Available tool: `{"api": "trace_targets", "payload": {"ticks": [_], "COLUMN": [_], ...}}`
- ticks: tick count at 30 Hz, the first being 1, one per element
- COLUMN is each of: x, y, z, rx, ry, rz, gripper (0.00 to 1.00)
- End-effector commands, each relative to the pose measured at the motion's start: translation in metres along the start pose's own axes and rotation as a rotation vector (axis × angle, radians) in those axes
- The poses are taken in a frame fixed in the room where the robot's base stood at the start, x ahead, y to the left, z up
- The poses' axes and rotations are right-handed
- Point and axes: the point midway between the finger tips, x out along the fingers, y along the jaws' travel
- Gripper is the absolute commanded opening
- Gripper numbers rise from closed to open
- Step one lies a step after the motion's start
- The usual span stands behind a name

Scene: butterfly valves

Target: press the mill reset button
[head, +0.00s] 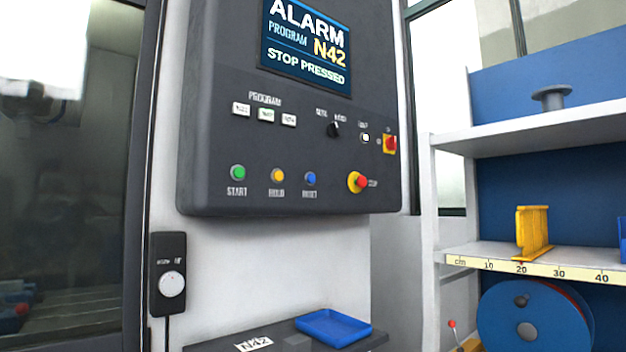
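The mill's dark control panel (225,130) fills the upper middle of the head view. The reset button is the blue round button (310,178) in its lower row, with a label beneath that seems to read RESET. To its left are the yellow HOLD button (277,175) and the green START button (238,172). To its right is a red stop button (360,182) on a yellow base. The screen (306,45) reads ALARM, PROGRAM N42, STOP PRESSED. My gripper is not in view.
A pendant with a white dial (171,284) hangs left below the panel. A blue tray (333,327) and an N42 label (254,344) lie on a dark ledge below. Shelves (560,128) with a yellow part (534,232) and a blue reel (530,325) stand right. The space before the panel looks clear.

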Motion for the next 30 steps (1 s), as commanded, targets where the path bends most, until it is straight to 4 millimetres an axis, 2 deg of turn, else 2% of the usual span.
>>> {"api": "trace_targets", "payload": {"ticks": [7,8,12,14,30], "x": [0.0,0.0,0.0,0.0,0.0], "y": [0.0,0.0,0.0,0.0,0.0], "z": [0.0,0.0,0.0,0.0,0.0], "rx": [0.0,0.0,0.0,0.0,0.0], "ry": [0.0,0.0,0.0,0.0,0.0], "rz": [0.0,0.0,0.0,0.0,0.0], "gripper": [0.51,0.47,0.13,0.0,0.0]}}
